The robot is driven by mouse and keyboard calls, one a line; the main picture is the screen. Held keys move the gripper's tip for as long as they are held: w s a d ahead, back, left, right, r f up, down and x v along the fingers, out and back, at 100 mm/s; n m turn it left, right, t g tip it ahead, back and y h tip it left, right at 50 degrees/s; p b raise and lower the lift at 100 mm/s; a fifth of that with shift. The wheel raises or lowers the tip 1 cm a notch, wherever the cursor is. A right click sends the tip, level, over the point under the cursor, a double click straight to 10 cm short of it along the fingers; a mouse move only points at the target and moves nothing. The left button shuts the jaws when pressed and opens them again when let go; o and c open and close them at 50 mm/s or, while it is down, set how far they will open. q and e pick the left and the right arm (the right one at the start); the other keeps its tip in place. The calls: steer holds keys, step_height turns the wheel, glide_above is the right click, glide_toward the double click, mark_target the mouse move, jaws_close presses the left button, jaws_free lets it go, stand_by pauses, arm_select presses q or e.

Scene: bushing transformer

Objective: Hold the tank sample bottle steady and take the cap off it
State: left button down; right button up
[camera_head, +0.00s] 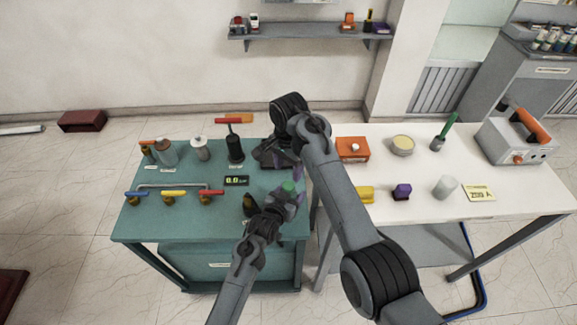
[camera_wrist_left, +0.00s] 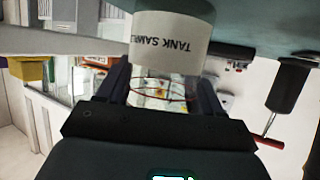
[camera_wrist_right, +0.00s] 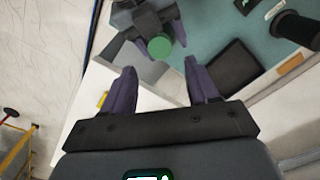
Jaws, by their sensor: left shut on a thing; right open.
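The tank sample bottle (camera_wrist_left: 172,46) shows in the left wrist view, its white label upside down and reading "TANK SAMPL…". My left gripper (camera_wrist_left: 163,90) is shut on the clear bottle, with one finger on each side. In the head view the green cap (camera_head: 288,187) sits on top of the bottle, at the right end of the green table. The left gripper (camera_head: 284,198) partly hides the bottle there. My right gripper (camera_head: 286,170) is open and empty above and behind the cap. In the right wrist view the green cap (camera_wrist_right: 159,48) lies just beyond the open fingertips (camera_wrist_right: 160,68), apart from them.
The green table (camera_head: 130,226) carries a black post with a red handle (camera_head: 235,145), grey canisters (camera_head: 200,149), coloured valves (camera_head: 173,196) and a small display (camera_head: 236,181). The white table (camera_head: 470,222) to the right holds an orange box (camera_head: 352,148) and a green-handled tool (camera_head: 444,132).

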mark_target(289, 185)
steer(key=shift+f, duration=3.75)
steer(key=shift+c, duration=0.3)
steer(key=c, duration=1)
steer(key=n, duration=0.6)
steer(key=o, duration=1.1)
steer(key=shift+o, duration=0.2)
